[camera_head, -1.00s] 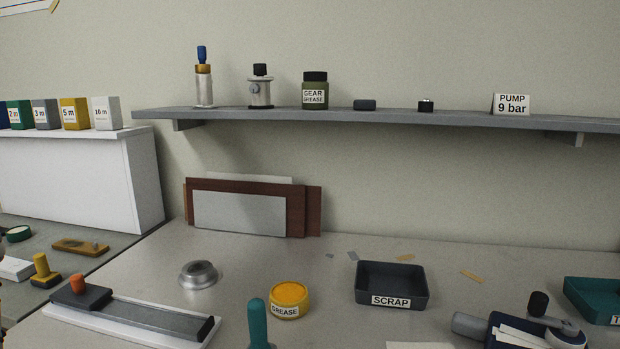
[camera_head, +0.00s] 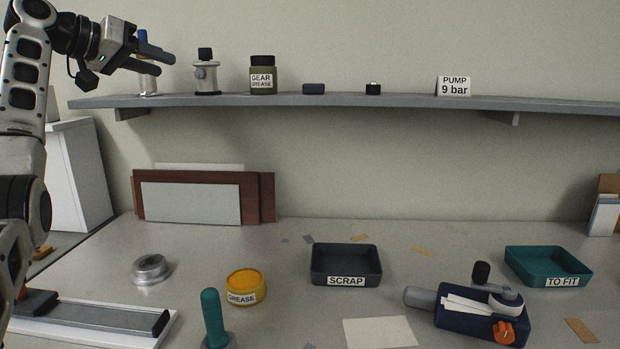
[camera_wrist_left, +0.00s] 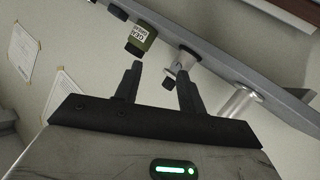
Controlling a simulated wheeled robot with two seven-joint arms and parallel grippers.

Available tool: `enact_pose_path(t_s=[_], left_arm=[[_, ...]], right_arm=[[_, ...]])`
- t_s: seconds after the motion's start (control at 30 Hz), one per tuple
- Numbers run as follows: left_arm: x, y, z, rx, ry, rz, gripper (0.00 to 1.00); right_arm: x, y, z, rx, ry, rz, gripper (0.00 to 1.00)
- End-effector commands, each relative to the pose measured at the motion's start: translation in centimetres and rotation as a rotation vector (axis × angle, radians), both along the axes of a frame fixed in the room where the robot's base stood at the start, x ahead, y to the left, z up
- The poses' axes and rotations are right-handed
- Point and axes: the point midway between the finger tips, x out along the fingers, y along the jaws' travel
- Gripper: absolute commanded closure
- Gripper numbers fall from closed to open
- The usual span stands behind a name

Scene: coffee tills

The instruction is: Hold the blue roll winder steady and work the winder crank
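The blue roll winder (camera_head: 460,322) stands on the bench at the lower right of the head view. It has a grey cylinder at its left end, pale strips on top and an orange knob (camera_head: 504,333) at its front. The winder crank (camera_head: 496,291) is on top, a grey arm with an upright black knob. My left gripper (camera_head: 166,65) is raised at the upper left, by the shelf, far from the winder. Its fingers are apart with nothing between them, as the left wrist view (camera_wrist_left: 158,88) also shows. My right gripper is out of view.
The scrap tray (camera_head: 318,279) and the teal to-fit tray (camera_head: 520,270) stand behind the winder. A grease tin (camera_head: 246,288), a teal upright handle (camera_head: 213,318) and a metal ring (camera_head: 151,270) are further left. The shelf (camera_head: 330,100) carries jars and a pump sign. A paper sheet (camera_head: 380,332) lies left of the winder.

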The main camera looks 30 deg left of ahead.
Motion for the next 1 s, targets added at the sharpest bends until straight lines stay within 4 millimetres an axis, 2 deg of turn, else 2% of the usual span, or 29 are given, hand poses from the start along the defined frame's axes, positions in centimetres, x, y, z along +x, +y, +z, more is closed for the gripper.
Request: enact_pose_path(t_s=[0.03, 0.2, 0.33, 0.5, 0.63, 0.8, 0.9, 1.0], left_arm=[[2.2, -2.4, -1.5, 0.044, 0.039, -0.063, 0.6], [7.4, -9.7, -6.3, 0.203, 0.147, -0.264, 0.6], [10.3, -15.7, -10.3, 0.324, 0.215, -0.432, 0.6], [12.7, -23.9, -15.9, 0.485, 0.291, -0.669, 0.6], [13.3, -30.3, -20.3, 0.611, 0.336, -0.867, 0.6], [12.6, -38.1, -25.9, 0.768, 0.371, -1.133, 0.6], [11.7, -41.8, -28.5, 0.844, 0.381, -1.271, 0.6], [10.8, -44.4, -30.5, 0.9, 0.382, -1.375, 0.6]], right_arm=[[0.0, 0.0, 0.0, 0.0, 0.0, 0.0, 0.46], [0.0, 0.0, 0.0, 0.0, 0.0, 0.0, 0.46], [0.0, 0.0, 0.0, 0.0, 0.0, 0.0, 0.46], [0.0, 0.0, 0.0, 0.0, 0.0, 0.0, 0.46], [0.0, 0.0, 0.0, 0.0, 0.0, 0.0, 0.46], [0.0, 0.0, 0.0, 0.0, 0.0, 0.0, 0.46], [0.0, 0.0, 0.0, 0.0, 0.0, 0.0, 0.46], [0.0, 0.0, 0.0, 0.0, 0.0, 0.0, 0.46]])
